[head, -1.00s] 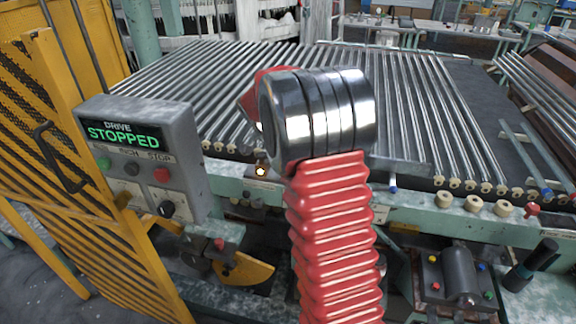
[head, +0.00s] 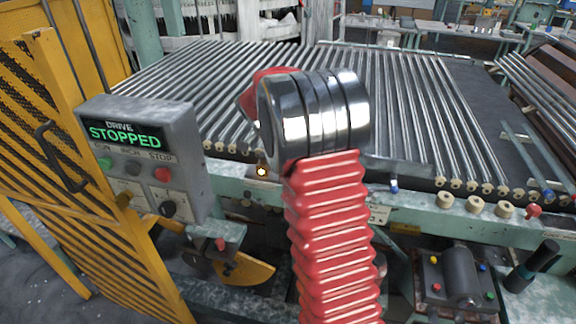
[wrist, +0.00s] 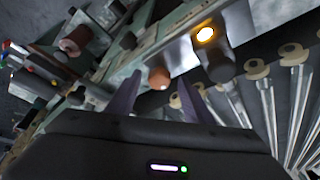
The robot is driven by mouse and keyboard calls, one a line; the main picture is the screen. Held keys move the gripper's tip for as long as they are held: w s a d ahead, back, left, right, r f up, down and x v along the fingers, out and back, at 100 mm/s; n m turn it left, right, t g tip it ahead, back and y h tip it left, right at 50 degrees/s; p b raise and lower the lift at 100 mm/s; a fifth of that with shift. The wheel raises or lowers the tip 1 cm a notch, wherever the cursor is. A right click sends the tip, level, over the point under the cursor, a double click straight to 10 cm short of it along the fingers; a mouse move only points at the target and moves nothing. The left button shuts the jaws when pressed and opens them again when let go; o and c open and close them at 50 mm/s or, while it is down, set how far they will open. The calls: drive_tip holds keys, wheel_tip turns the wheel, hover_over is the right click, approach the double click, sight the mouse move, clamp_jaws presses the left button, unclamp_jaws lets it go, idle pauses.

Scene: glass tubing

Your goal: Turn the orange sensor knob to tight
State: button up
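The orange sensor knob (wrist: 159,78) shows in the wrist view as a small rounded knob on the pale green machine rail. A lit amber lamp (wrist: 205,34) is up and to the right of it. My gripper (wrist: 160,84) is open, its two dark fingers apart. The knob appears between the fingertips in the picture; I cannot tell whether they touch it or how far off it is. In the head view my red ribbed arm covers the gripper, and I cannot make out the orange knob there. The knob's setting cannot be read.
A grey control box (head: 140,150) reading "DRIVE STOPPED" stands at left beside a yellow mesh guard (head: 90,180). A bed of metal rollers (head: 420,110) lies behind the rail. Beige roller ends (wrist: 256,70) are close on the gripper's right in the wrist view.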

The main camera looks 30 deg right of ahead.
drive_tip(key=shift+r, duration=0.1)
drive_tip(key=v, duration=1.3)
drive_tip(key=shift+a+r, duration=0.15)
drive_tip(key=shift+r, duration=0.1)
drive_tip(key=shift+s, duration=0.1)
